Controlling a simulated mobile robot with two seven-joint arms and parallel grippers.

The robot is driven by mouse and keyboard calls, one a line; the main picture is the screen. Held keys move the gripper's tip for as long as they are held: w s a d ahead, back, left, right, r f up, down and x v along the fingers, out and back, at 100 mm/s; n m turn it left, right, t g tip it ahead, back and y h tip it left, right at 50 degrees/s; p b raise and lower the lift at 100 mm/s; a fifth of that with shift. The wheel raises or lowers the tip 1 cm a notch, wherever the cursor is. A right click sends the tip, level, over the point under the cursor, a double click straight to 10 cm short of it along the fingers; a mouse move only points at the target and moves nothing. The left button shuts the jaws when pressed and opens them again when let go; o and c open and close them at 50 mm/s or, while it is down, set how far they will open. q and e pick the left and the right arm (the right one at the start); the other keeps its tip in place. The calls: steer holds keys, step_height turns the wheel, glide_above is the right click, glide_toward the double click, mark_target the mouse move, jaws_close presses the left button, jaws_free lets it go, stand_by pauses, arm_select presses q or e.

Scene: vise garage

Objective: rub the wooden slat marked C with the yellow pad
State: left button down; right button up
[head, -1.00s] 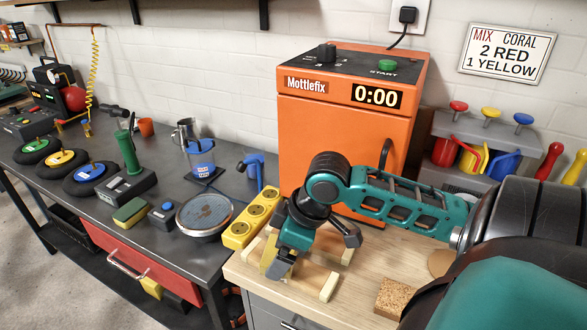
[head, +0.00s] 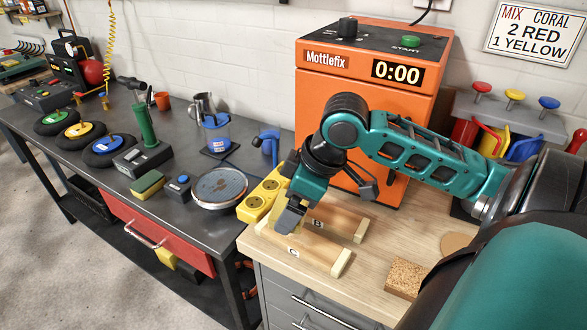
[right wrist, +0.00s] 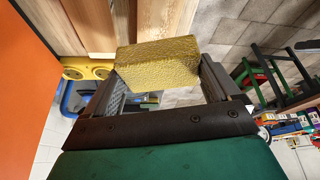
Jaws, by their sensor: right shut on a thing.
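The wooden slat marked C (head: 322,258) lies nearest the front edge of the wooden worktop. The slat marked B (head: 338,226) lies behind it, roughly parallel. My right gripper (head: 290,218) is over the left end of the slats, behind the C label. In the right wrist view it is shut on a yellow rough-textured pad (right wrist: 158,63), held between its two fingers. In the head view the pad is mostly hidden behind the gripper. I cannot tell whether the pad touches a slat. My left gripper is out of view.
The orange Mottlefix machine (head: 340,117) stands behind my right arm. A yellow socket strip (head: 257,203) lies left of the slats. A cork block (head: 407,279) sits to the right. A sponge (head: 147,183) and round tin (head: 219,188) are on the dark bench.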

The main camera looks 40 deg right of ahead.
steer(key=shift+r, duration=0.5)
steer(key=shift+r, duration=1.45)
